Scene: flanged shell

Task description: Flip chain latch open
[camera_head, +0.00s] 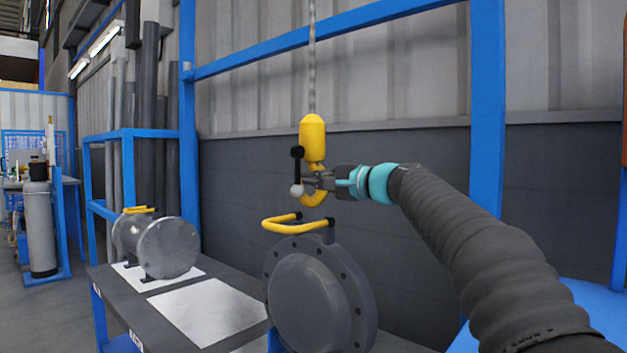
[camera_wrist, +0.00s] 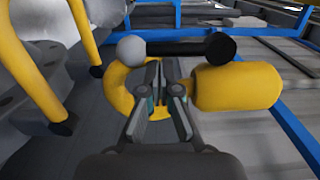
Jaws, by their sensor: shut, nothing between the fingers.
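A yellow chain hook hangs from a grey chain (camera_head: 312,60); its thick yellow body (camera_head: 312,138) is above and its curved hook (camera_head: 313,200) below. The latch is a black bar (camera_head: 296,170) with a white ball at its lower end, beside the hook. In the wrist view the latch bar (camera_wrist: 185,48) lies across the top, with the white ball (camera_wrist: 131,49) at its left end. My gripper (camera_head: 312,180) is shut and empty, its fingertips at the hook opening close to the latch. In the wrist view the fingertips (camera_wrist: 163,75) are just below the bar; contact is unclear.
A grey flanged shell (camera_head: 310,300) with a yellow handle (camera_head: 283,224) stands below the hook. A second metal cylinder (camera_head: 168,248) sits on the bench to the left. Blue frame posts (camera_head: 487,110) stand behind my arm.

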